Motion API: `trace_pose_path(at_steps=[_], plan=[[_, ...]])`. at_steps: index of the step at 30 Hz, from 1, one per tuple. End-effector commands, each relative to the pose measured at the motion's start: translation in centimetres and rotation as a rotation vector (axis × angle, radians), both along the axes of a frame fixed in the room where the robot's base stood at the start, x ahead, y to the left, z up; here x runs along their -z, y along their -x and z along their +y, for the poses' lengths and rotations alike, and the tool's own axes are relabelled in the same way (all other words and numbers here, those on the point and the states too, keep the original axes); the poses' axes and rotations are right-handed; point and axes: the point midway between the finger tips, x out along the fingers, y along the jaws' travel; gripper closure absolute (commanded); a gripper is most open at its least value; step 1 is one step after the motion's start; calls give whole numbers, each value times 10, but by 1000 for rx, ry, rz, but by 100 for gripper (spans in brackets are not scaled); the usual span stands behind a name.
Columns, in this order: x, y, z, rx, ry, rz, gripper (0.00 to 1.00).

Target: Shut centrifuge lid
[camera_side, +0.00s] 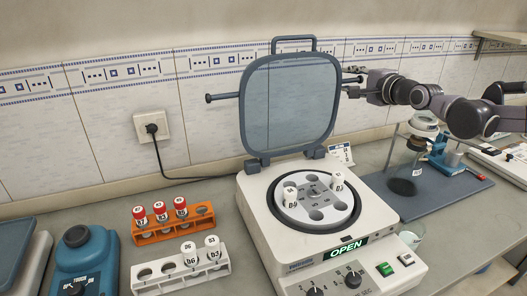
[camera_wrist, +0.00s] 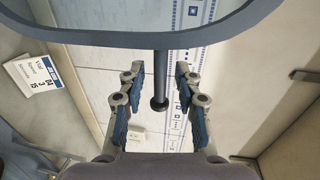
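The centrifuge (camera_side: 285,255) stands on the bench with its lid (camera_side: 290,100) raised, near upright. The lid is a clear panel in a blue-grey frame, with a rod sticking out at each side and a loop on top. Its display reads OPEN. Two white-capped tubes sit in the rotor (camera_side: 315,198). My gripper (camera_side: 353,80) is at the right-hand rod, beside the lid's edge. In the wrist view my gripper (camera_wrist: 158,80) is open, with the knobbed rod (camera_wrist: 160,75) between its fingers and gaps on both sides. The lid frame (camera_wrist: 140,38) crosses the top.
An orange rack (camera_side: 175,228) with red-capped tubes and a white rack (camera_side: 180,273) with white-capped tubes stand left of the centrifuge. A blue device (camera_side: 92,262) is further left. A flask on a stand (camera_side: 415,150) is at right, below my arm. A tiled wall is behind.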

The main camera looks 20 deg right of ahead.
Motion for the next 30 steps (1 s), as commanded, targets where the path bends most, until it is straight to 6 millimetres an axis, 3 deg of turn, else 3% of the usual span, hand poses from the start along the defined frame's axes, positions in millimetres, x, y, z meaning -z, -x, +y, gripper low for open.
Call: trace_pose_path(at_steps=[6,9,10,22,30], plan=[[0,0,0,0,0,0,69],[0,0,0,0,0,0,98],[0,0,0,0,0,0,100],[0,6,0,0,0,-1,100],[4,36,0,0,1,-3,100]])
